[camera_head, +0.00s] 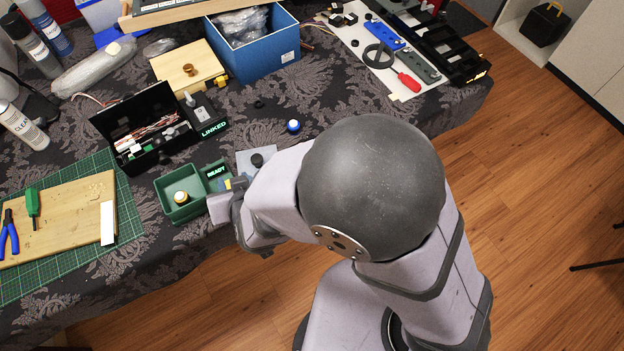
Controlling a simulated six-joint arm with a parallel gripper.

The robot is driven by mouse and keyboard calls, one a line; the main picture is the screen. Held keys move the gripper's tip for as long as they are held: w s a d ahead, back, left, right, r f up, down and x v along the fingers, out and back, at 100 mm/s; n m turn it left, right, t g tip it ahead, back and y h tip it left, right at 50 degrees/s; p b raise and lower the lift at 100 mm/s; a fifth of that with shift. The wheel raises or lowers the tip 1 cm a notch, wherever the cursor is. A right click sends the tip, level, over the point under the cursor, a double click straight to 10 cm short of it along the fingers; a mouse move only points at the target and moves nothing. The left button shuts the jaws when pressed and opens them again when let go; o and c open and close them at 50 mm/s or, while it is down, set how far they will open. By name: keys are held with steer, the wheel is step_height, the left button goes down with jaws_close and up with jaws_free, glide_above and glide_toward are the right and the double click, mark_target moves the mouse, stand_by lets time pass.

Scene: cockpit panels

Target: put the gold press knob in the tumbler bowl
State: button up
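A small round knob with a gold side and pale top (181,198) sits inside the left compartment of a green two-part box (163,191), which looks like the tumbler bowl. The box's right part carries a lit READY display (216,171). My gripper (222,203) is low over the front right of the box, to the right of the gold knob and apart from it. Its fingers are small and partly hidden by my arm, so I cannot tell their opening. A small yellow and blue patch shows beside the gripper; what it belongs to is unclear.
A blue-sided knob (293,126) and a grey plate with a black knob (257,159) are to the right. A black open case (148,130) and a LINKED device (207,118) stand behind. A wooden board (60,220) on a green mat lies left.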

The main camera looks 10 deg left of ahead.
steer(key=w+d+m+g+h, duration=0.2)
steer(key=w+d, duration=0.2)
steer(key=d, duration=0.5)
steer(key=w+d+m+g+h, duration=0.1)
steer(key=w+d, duration=0.4)
steer(key=d, duration=0.5)
steer(key=s+d+r+m+g+h, duration=0.1)
steer(key=s+d, duration=0.3)
steer(key=d, duration=0.7)
steer(key=s+d+r+m+g+h, duration=0.2)
steer(key=s+d+g, duration=0.1)
steer(key=d, duration=0.8)
steer(key=shift+s+h, duration=0.3)
steer(key=shift+s, duration=0.3)
step_height(320, 180, up, 6)
steer(key=p, duration=0.6)
